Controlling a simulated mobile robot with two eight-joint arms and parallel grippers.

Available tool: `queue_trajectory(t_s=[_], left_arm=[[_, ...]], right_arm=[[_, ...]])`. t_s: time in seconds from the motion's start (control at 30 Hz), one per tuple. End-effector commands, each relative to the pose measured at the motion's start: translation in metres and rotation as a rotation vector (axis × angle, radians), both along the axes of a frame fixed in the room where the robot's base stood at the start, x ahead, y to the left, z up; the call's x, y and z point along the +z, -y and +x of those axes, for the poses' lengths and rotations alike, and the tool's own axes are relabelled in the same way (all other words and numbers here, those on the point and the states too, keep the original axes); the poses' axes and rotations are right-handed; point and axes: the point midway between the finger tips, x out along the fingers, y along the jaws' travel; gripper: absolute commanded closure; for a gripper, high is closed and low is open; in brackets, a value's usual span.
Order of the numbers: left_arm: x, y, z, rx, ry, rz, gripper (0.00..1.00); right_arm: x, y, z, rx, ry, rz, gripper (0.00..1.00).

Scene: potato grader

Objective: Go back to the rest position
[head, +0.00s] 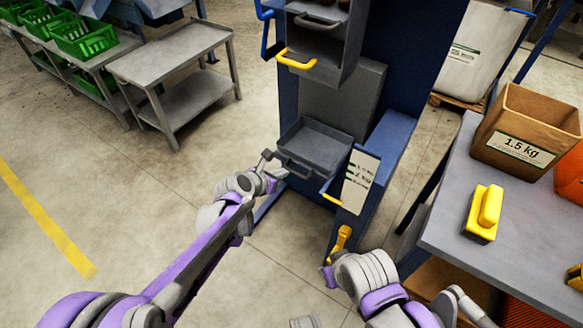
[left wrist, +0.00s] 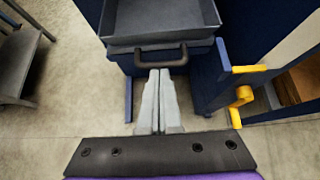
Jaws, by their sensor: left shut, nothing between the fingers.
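My left gripper (head: 267,157) is at the front of the grey tray (head: 318,145) on the blue machine. In the left wrist view its two pale fingers (left wrist: 158,100) are together with nothing between them. They point toward the tray's dark handle (left wrist: 161,56) and overlap its lower edge in that view; I cannot tell whether they touch it. My right arm comes in at the bottom right. Its purple end part (head: 328,277) is just below the yellow lever (head: 338,244), but its fingers cannot be made out.
A grey table (head: 450,225) at right bears an open cardboard box (head: 522,125) marked 1.5 kg and a yellow block-shaped object (head: 484,213). A grey cart (head: 172,55) and green crates (head: 85,40) stand at upper left. The floor at left is clear.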

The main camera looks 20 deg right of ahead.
Motion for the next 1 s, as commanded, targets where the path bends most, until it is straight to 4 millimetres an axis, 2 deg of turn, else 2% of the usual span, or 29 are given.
queue_trajectory(t_s=[0.03, 0.2, 0.57, 0.67, 0.77, 0.83, 1.0], left_arm=[[0.009, -0.008, -0.006, 0.002, -0.001, -0.001, 1.0], [0.023, -0.023, -0.018, 0.001, -0.001, 0.001, 1.0], [0.028, -0.03, -0.023, -0.001, -0.001, 0.002, 1.0], [0.03, -0.038, -0.027, -0.023, 0.024, 0.035, 1.0], [0.038, -0.061, -0.04, -0.105, 0.105, 0.147, 1.0], [0.045, -0.087, -0.056, -0.205, 0.192, 0.276, 1.0], [0.055, -0.161, -0.113, -0.544, 0.412, 0.659, 1.0]], right_arm=[[0.005, 0.0, 0.0, 0.0, 0.002, 0.0, 0.63], [0.01, 0.0, -0.001, 0.0, 0.004, 0.0, 0.63], [0.012, 0.0, -0.001, 0.0, 0.004, 0.0, 0.63], [0.012, 0.0, -0.001, 0.0, 0.004, 0.0, 0.63], [0.012, 0.0, -0.001, 0.0, 0.004, 0.0, 0.63], [0.012, 0.0, -0.001, 0.0, 0.004, 0.0, 0.63], [0.012, 0.0, -0.001, 0.0, 0.004, 0.0, 0.63]])
